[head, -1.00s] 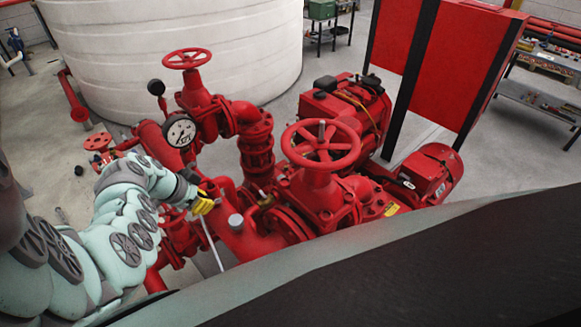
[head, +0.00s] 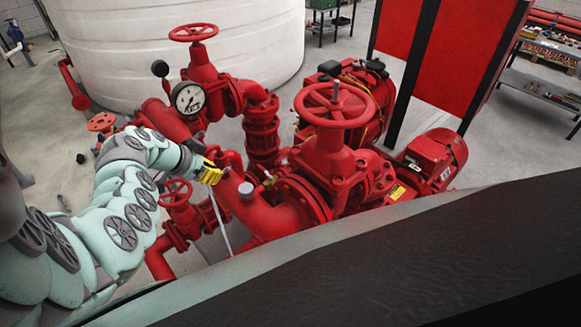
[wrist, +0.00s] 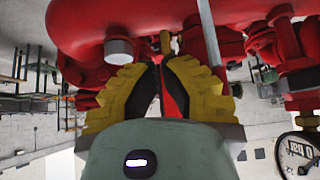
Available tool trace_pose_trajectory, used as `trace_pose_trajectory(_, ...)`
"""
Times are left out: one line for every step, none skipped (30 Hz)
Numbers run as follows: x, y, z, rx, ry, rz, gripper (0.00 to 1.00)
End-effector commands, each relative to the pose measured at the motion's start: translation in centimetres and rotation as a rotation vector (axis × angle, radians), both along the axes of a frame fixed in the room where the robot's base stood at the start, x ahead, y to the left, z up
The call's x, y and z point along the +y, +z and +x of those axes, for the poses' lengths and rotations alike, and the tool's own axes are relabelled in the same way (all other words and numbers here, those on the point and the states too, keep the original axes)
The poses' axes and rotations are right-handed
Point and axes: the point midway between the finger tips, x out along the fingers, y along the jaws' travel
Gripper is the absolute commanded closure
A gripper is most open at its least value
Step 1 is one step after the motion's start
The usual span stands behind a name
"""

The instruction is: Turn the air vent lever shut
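The air vent appears as a small brass fitting (head: 268,180) on top of the red pump casing, just left of the large red handwheel valve. In the wrist view, a brass piece (wrist: 165,42) stands just beyond my fingertips; I cannot make out which way its lever points. My gripper (head: 213,172) has yellow fingers and is left of the fitting, apart from it, above the red pipework. In the wrist view, my gripper (wrist: 160,66) has a narrow gap between its dark pads, with red pipe showing through and nothing held.
A grey cap (head: 247,190) on the casing stands between my gripper and the fitting; it also shows in the wrist view (wrist: 118,50). A large red handwheel (head: 335,105) rises to the right. A pressure gauge (head: 188,98) and a smaller handwheel (head: 175,192) are close to my arm.

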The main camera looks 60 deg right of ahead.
Motion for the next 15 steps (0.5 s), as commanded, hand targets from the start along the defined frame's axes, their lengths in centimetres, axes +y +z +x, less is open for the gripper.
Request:
trace_pose_trajectory(-0.19,-1.11,0.09,0.005,0.002,-0.013,1.00)
trace_pose_trajectory(-0.32,-1.16,0.09,0.008,0.002,-0.024,1.00)
trace_pose_trajectory(-0.46,-1.21,0.14,0.011,0.004,-0.039,1.00)
trace_pose_trajectory(-0.56,-1.23,0.20,0.012,0.005,-0.050,1.00)
trace_pose_trajectory(-0.57,-1.28,0.24,0.014,0.006,-0.061,1.00)
trace_pose_trajectory(-0.53,-1.39,0.20,0.019,0.005,-0.075,1.00)
trace_pose_trajectory(-0.46,-1.46,0.18,0.023,0.004,-0.083,1.00)
trace_pose_trajectory(-0.39,-1.49,0.19,0.026,0.005,-0.092,1.00)
trace_pose_trajectory(-0.32,-1.45,0.26,0.026,0.006,-0.105,1.00)
trace_pose_trajectory(-0.28,-1.44,0.26,0.027,0.006,-0.113,1.00)
trace_pose_trajectory(-0.24,-1.42,0.22,0.030,0.005,-0.120,1.00)
trace_pose_trajectory(-0.20,-1.39,0.15,0.033,0.003,-0.127,1.00)
trace_pose_trajectory(-0.15,-1.35,0.10,0.035,0.001,-0.131,1.00)
trace_pose_trajectory(-0.13,-1.30,0.07,0.036,0.000,-0.134,1.00)
trace_pose_trajectory(-0.10,-1.21,0.07,0.036,0.000,-0.137,1.00)
